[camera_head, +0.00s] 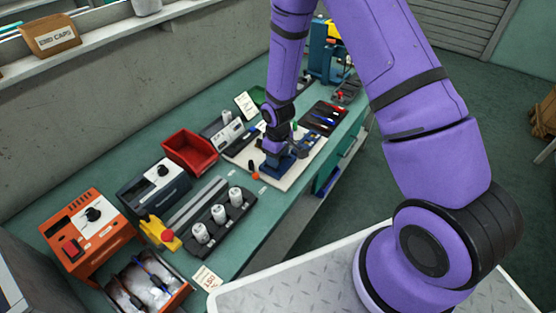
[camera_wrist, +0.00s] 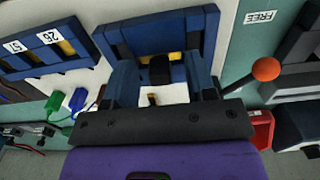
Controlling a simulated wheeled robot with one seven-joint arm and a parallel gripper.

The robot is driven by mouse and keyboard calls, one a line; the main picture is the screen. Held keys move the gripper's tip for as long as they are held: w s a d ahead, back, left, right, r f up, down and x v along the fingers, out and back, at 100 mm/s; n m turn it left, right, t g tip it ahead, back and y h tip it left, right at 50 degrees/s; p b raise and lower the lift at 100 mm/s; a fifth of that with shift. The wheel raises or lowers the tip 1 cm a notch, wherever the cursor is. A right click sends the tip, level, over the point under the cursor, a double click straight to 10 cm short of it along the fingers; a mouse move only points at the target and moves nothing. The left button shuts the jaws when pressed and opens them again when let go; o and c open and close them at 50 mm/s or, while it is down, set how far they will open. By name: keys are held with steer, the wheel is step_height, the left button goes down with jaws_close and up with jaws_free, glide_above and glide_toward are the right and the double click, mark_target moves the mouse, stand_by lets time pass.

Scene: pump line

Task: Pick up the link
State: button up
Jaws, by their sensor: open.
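My gripper (camera_wrist: 160,80) is open in the wrist view, with its two fingers spread over a blue fixture (camera_wrist: 120,40). A small black block (camera_wrist: 159,70) with yellow beside it shows in the gap between the fingers; I cannot tell for sure whether it is the link. A tiny orange-brown piece (camera_wrist: 152,98) shows closer to the palm. In the head view my gripper (camera_head: 278,160) points down at the blue fixture (camera_head: 272,171) on a pale board, and the arm hides much of it. Contact between fingers and block cannot be made out.
An orange knob (camera_wrist: 266,69) stands at right. In the head view, a red bin (camera_head: 190,152), a black rack with white cylinders (camera_head: 218,222) and an orange box (camera_head: 88,232) stand left.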

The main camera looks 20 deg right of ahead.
jaws_close()
steer(key=shift+r, duration=0.1)
